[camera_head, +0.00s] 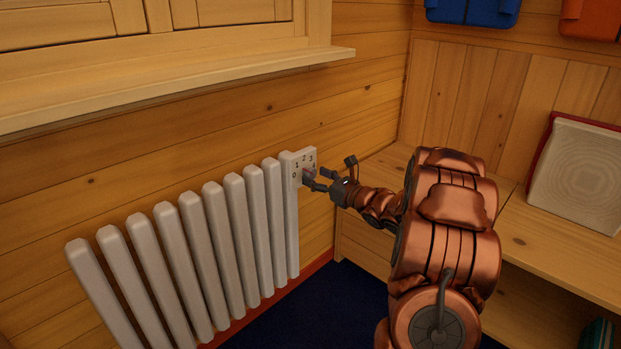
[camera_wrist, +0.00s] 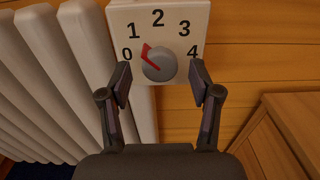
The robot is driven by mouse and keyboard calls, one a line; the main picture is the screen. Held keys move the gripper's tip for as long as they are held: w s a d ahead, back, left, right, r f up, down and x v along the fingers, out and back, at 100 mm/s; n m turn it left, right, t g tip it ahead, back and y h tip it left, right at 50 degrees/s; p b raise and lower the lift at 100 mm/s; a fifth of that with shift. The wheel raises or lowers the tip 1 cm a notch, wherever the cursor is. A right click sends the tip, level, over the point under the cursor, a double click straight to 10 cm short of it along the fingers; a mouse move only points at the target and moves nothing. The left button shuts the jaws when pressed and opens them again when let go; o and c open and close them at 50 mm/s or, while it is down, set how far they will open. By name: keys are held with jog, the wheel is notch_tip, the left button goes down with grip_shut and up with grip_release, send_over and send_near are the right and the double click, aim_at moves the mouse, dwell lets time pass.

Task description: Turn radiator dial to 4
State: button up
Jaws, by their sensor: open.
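The radiator dial (camera_wrist: 160,67) is a round grey knob with a red pointer on a white plate (camera_wrist: 175,15) marked 0 to 4. The pointer leans up and left, toward the 1. In the head view the dial (camera_head: 308,176) sits at the radiator's right end, partly hidden by a finger. My gripper (camera_wrist: 160,78) is open, with one dark finger on each side of the dial's lower part. Gaps show between the fingers and the knob in the wrist view. In the head view my gripper (camera_head: 322,180) is close in front of the plate.
The white ribbed radiator (camera_head: 215,235) runs left from the plate along the log wall. A wooden sill (camera_head: 180,85) juts out above it. A wooden bench (camera_head: 520,240) with a red-and-white boxy item (camera_head: 578,172) stands at the right. Dark blue floor (camera_head: 320,310) lies below.

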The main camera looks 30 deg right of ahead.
jog(key=shift+x, duration=1.3)
jog(key=c, duration=1.1)
jog(key=shift+c, duration=0.2)
